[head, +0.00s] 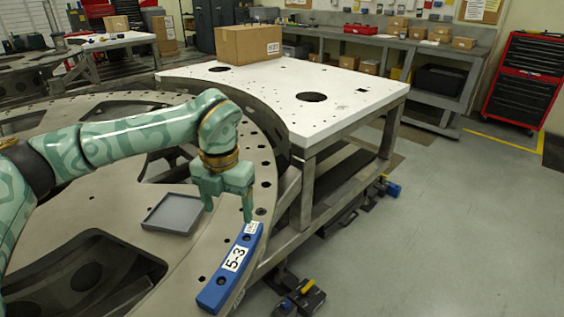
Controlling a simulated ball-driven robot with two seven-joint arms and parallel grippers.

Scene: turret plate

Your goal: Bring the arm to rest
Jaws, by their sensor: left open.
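My left arm comes in from the left over the round grey turret plate (90,200). My left gripper (227,211) is open with its fingers pointing down, and no object shows between them. It hangs over the plate near its right rim, between a small grey tray (172,214) and a blue block (231,268). The blue block carries a white label reading 5-3 and lies along the plate's rim. One fingertip overlaps the block's far end in the picture; whether it touches cannot be told. My right gripper is not in view.
A white-topped table (340,108) with holes adjoins the plate, with a cardboard box (248,45) on it. A workbench (440,50) with boxes lines the back wall. A red and black tool cabinet (524,80) stands at right. The grey floor (460,230) at right is clear.

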